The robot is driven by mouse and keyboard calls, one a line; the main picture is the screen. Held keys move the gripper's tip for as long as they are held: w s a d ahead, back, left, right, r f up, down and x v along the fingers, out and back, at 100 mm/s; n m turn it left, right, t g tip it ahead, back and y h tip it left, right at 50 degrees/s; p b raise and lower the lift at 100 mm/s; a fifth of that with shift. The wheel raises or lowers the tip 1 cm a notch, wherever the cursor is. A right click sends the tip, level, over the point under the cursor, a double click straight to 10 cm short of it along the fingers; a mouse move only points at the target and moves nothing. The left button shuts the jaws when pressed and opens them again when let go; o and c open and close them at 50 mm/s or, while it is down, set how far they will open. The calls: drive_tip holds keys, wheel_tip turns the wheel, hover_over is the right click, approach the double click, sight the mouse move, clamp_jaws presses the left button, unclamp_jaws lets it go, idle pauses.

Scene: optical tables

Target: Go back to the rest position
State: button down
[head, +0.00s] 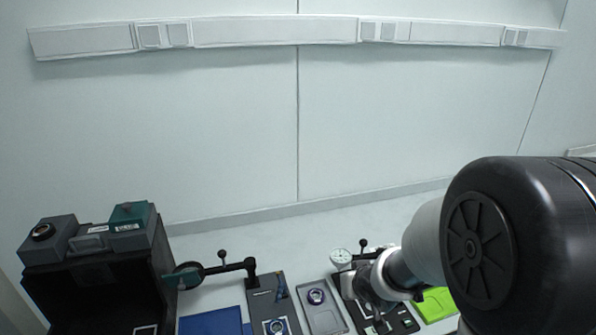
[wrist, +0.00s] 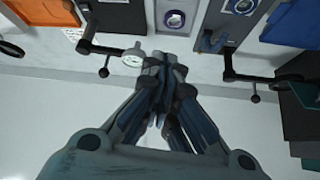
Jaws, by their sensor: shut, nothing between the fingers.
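My gripper (wrist: 163,75) is in the middle of the wrist view, its fingers drawn together and holding nothing. In the head view my arm comes in from the right. The gripper end there is largely hidden by the arm and sits over or near a dark station with a white dial (head: 341,256). The dial also shows just left of the fingertips in the wrist view (wrist: 132,59). I cannot tell the exact height of the fingers above the table.
A grey tray with a round part (head: 316,296), a dark station with a lens arm (head: 237,267), a blue mat (head: 211,322) and a green tray (head: 436,304) line the table. A black stand with boxes (head: 88,240) rises at left. A white wall (head: 230,130) stands behind.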

drive_tip(key=s+d+r+m+g+h, duration=0.15)
drive_tip(key=s+d+r, duration=0.35)
drive_tip(key=s+r, duration=0.65)
drive_tip(key=s+a+r+g+b, duration=0.1)
drive_tip(key=s+a+r, duration=0.1)
drive_tip(key=s, duration=1.4)
drive_tip(key=shift+s+a+b, duration=0.3)
drive_tip(key=shift+s+a, duration=0.1)
drive_tip(key=shift+a, duration=0.2)
drive_tip(key=shift+a+n+y, duration=0.1)
drive_tip(key=shift+n+y, duration=0.15)
